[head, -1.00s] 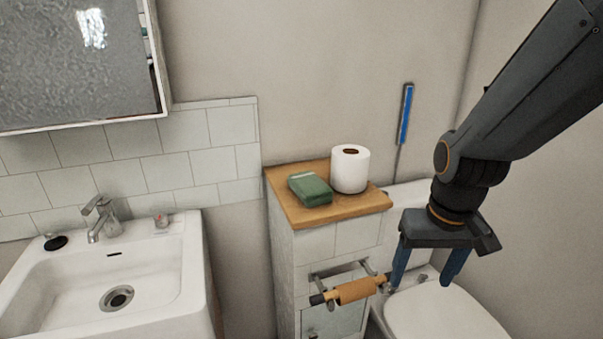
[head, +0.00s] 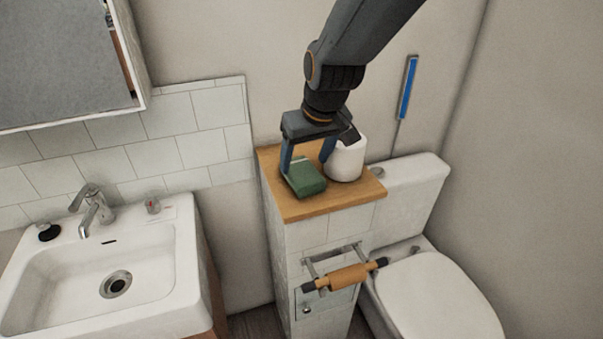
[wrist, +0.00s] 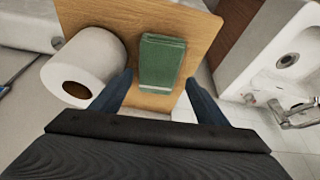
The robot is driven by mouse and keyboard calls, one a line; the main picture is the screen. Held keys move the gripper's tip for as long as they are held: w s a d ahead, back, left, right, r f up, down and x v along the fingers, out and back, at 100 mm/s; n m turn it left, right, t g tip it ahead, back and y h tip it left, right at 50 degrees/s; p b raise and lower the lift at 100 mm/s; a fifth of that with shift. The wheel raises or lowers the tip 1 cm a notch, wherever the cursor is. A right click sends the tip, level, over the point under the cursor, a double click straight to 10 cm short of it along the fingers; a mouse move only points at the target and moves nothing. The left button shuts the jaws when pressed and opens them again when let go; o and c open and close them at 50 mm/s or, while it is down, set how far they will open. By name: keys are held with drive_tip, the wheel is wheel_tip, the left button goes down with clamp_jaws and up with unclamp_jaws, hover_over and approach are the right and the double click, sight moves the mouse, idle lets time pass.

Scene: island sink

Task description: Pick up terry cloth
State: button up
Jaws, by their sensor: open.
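The terry cloth (head: 305,179) is a green folded block lying on the wooden top (head: 300,208) of a narrow tiled cabinet. My gripper (head: 307,168) is over it, open, with its blue fingers spread and pointing down. In the wrist view the green cloth (wrist: 161,62) lies ahead of and between the two fingertips (wrist: 158,82), with nothing gripped. I cannot tell whether a finger touches the cloth. Part of its far side is hidden by my gripper in the head view.
A white toilet paper roll (head: 346,161) stands close to the cloth, beside one finger. A sink (head: 150,262) is at the left and a toilet (head: 440,300) at the right. A brown roll holder (head: 345,277) sticks out from the cabinet front.

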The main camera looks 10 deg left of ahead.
sight(301, 170)
drive_tip(key=shift+p+x, duration=0.6)
drive_tip(key=shift+x, duration=1.4)
drive_tip(key=shift+w, duration=0.2)
drive_tip(key=shift+c, duration=0.3)
drive_tip(key=c, duration=0.8)
drive_tip(key=shift+o, duration=0.2)
drive_tip(key=shift+r, duration=0.1)
wheel_tip(301, 170, up, 10)
drive_tip(key=b, duration=0.2)
